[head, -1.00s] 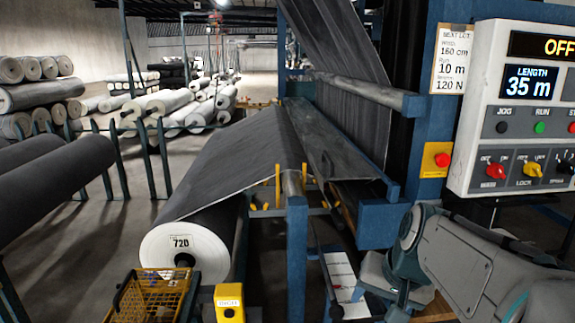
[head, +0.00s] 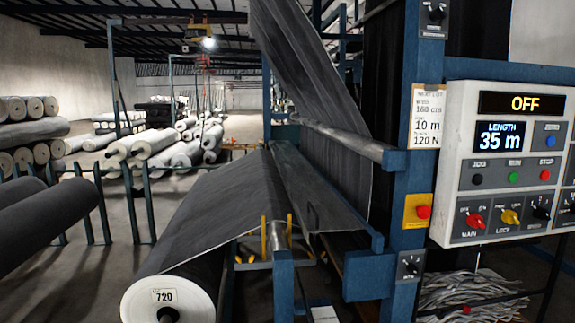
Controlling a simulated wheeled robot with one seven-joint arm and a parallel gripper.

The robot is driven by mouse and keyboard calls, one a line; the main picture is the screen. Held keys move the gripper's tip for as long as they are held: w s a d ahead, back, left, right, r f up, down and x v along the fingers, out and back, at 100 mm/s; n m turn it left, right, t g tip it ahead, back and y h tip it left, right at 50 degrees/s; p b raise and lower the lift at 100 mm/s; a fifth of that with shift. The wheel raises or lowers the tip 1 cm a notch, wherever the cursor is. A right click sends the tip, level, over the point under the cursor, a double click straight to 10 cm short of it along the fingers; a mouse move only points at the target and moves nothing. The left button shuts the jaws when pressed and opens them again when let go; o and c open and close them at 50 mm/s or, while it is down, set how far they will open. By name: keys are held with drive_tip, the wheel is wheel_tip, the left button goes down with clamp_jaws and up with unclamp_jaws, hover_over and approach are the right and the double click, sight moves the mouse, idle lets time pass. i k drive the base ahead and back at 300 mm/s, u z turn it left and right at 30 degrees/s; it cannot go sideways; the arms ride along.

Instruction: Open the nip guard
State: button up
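No part in the head view is labelled as the nip guard, and I cannot tell for sure which part it is. Two short yellow uprights (head: 263,237) stand by the front end of a steel roller (head: 278,236) on the blue frame. Grey fabric (head: 225,200) runs from a large roll marked 720 (head: 165,296) up toward the machine. A long flat grey plate (head: 312,190) slopes along the machine beside the fabric. A horizontal steel roller (head: 345,138) lies across the hanging fabric above it. My gripper is not in view.
A control panel (head: 462,168) at the right reads OFF and LENGTH 35 m. A red button on a yellow plate (head: 423,211) and a black dial (head: 409,265) are on the blue post. Dark rolls (head: 60,215) lie at the left. Open floor (head: 125,265) shows between.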

sight(317, 210)
drive_tip(key=k, duration=0.4)
drive_tip(key=z, duration=1.15)
drive_tip(key=i, duration=1.4)
drive_tip(key=u, duration=0.65)
